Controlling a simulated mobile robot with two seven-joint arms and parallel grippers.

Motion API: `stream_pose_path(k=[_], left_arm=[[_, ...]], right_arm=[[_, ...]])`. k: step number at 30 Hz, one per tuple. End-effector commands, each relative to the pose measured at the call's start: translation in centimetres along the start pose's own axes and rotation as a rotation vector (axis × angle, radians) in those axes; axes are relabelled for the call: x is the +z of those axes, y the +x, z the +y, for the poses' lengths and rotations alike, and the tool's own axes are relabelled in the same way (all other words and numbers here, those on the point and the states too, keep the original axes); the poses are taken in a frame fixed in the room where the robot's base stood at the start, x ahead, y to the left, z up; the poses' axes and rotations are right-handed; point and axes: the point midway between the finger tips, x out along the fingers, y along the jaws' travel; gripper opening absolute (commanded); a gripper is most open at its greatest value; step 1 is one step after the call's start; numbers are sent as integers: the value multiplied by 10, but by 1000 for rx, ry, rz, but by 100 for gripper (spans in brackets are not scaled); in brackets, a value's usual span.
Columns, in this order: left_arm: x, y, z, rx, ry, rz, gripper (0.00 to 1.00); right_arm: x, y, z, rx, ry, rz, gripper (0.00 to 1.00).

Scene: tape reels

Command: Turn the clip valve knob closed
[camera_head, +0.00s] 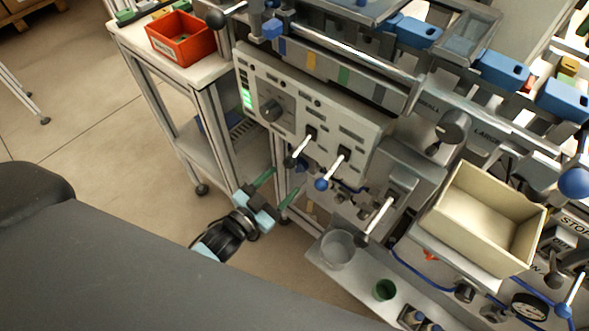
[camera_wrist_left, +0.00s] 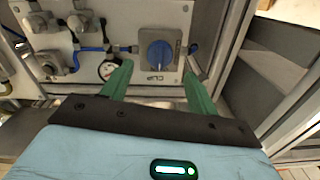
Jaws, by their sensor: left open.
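The clip valve knob (camera_wrist_left: 159,54) is a round blue knob with a raised bar, on a grey square plate on the pale panel in the left wrist view. The lettering below it seems to read CLIP. My left gripper (camera_wrist_left: 158,68) is open, its two green fingers pointing at the panel, one on each side of the knob in the picture. I see no contact with the knob. In the head view my left gripper (camera_head: 284,183) is low beside the machine's front, and I cannot make out this knob there. My right gripper is not in view.
A gauge (camera_wrist_left: 109,69), grey valves and blue hose sit left of the knob. A grey frame post (camera_wrist_left: 232,45) stands to its right. In the head view, levers (camera_head: 322,183) stick out above the gripper, and a clear cup (camera_head: 337,249) stands on a shelf nearby.

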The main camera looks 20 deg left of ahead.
Motion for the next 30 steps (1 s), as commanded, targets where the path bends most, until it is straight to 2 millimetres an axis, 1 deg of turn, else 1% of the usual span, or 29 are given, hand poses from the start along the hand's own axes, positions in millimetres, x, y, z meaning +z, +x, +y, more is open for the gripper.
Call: stream_pose_path(k=[1, 3, 9, 14, 22, 23, 30], left_arm=[[-1, 10, 0, -1, 0, 3, 59], [-1, 21, 0, -1, -1, 2, 59], [0, 46, 0, 0, 0, 0, 59], [0, 55, 0, 0, 0, 0, 59], [0, 57, 0, 0, 0, -1, 59], [0, 57, 0, 0, 0, -1, 58], [0, 56, 0, 0, 0, -1, 27]], right_arm=[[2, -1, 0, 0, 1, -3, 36], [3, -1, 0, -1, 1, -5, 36], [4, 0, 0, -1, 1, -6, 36], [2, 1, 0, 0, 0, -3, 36], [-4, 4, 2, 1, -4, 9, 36], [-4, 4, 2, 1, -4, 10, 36], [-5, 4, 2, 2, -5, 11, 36]])
